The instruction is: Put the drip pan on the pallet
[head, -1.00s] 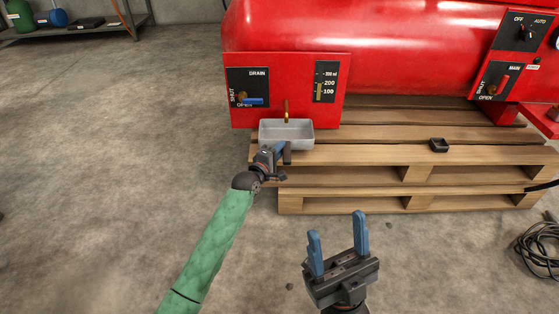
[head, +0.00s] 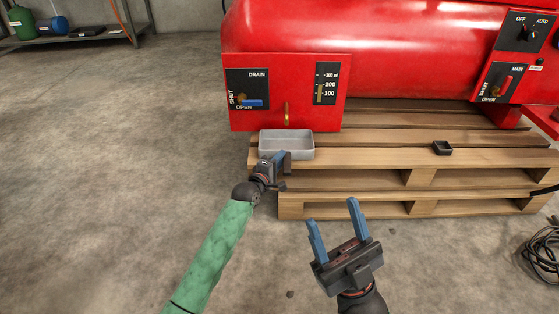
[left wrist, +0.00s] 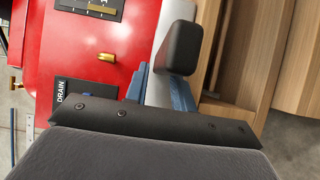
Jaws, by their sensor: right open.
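The drip pan (head: 287,153) is a shallow grey rectangular tray, upright and apparently empty, at the near left edge of the wooden pallet (head: 375,158), below and in front of the brass drain spout (head: 286,113). Whether its base touches the boards I cannot tell. My left gripper (head: 278,161) is at the pan's near side, its blue fingers closed on the pan's wall. In the left wrist view the pale pan (left wrist: 157,88) shows between the blue fingers, partly hidden by a dark gripper part. My right gripper (head: 333,231) is open and empty, in front of the pallet.
The red compressor tank (head: 370,40) stands on the pallet, with a drain panel (head: 248,90) and a gauge (head: 326,85). A cable coil (head: 540,255) lies on the floor at right. The left floor is clear.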

